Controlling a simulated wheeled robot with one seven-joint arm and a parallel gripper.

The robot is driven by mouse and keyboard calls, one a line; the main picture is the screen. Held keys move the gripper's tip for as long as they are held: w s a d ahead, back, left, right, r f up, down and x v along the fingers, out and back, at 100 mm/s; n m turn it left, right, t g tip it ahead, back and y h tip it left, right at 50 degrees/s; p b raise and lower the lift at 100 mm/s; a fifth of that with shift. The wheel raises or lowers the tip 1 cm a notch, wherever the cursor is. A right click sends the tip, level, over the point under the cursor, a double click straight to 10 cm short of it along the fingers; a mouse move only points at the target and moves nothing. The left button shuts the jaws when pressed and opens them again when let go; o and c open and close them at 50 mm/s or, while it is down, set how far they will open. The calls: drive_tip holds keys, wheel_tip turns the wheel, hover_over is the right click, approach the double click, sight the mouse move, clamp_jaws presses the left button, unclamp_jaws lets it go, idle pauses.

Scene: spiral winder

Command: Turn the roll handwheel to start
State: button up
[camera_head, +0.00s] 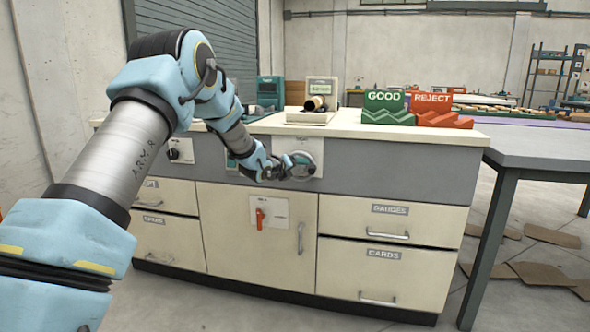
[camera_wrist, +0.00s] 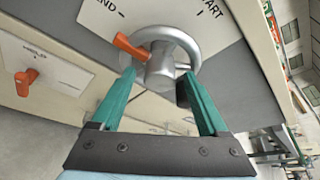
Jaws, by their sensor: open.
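The roll handwheel (camera_wrist: 193,47) is a grey metal wheel with a round hub and an orange pointer handle (camera_wrist: 130,46). It sits on a white plate (camera_wrist: 215,22) marked "START" and "...ND" in the wrist view. In the head view the handwheel (camera_head: 303,164) is on the bench's grey front panel, partly hidden by my gripper. My gripper (camera_wrist: 158,82) is open, with its two green fingers reaching toward the wheel, one on each side of the hub. I cannot tell whether the fingers touch it. The orange handle points toward the "...ND" side.
A red switch (camera_head: 260,217) is on the cabinet door below, and a black knob (camera_head: 174,154) is on the panel to the left. Drawers with handles lie below the panel.

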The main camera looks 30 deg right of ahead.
clamp_jaws()
idle(0.4)
